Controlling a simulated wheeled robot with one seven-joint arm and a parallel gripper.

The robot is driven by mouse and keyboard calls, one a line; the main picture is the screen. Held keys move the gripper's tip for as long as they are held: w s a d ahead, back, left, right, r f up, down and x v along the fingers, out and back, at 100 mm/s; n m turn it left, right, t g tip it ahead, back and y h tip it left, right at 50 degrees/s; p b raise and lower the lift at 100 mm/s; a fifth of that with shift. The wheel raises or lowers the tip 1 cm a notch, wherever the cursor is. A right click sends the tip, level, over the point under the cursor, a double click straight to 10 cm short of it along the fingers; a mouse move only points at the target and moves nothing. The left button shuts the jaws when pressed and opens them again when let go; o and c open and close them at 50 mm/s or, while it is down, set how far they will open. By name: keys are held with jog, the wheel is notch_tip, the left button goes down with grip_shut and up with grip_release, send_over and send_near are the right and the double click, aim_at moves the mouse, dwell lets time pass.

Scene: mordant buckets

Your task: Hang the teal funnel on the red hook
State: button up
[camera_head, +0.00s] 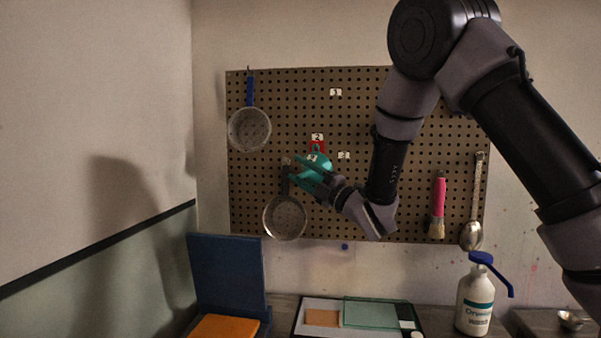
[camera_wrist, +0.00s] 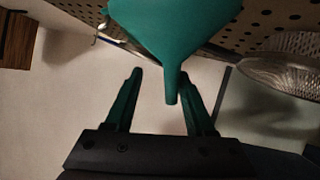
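The teal funnel (camera_head: 318,163) is at the middle of the pegboard, its top overlapping the red hook (camera_head: 312,145) under the label "2". A teal loop shows against the red, but I cannot tell whether the hook's prong passes through it. My gripper (camera_head: 300,169) is at the funnel, with its dark green fingers pointing left. In the wrist view the funnel (camera_wrist: 178,30) is beyond the fingers and its spout reaches down between them, nearer the right finger. The gripper (camera_wrist: 160,76) is open, with clear space between the left finger and the spout. The red hook is hidden there.
A strainer (camera_head: 285,217) hangs just below left of my gripper, and another (camera_head: 249,129) hangs upper left. A pink brush (camera_head: 438,205) and a ladle (camera_head: 472,235) hang at right. Below stand a white bottle (camera_head: 474,300), a tray (camera_head: 310,331) and a blue panel (camera_head: 226,275).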

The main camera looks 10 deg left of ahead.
jog(key=shift+d, duration=0.1)
jog(key=v, duration=1)
jog(key=w+d+r+m+t+h, duration=0.6)
jog(key=w+d+m+t+h, duration=0.15)
jog(key=d+m, duration=0.4)
jog(key=w+d+r+m+h, duration=0.1)
jog(key=d+r+m+h, duration=0.2)
jog(key=d+m+h, duration=0.7)
jog(key=s+d+f+m+g+h, duration=0.1)
jog(key=s+d+m+g, duration=0.4)
jog(key=s+d+m, duration=0.5)
jog(key=s+d+f+m+g, duration=0.2)
jog(key=s+g, duration=0.3)
jog(key=s, duration=1.1)
jog(key=shift+f+m, duration=0.2)
jog(key=shift+m, duration=0.65)
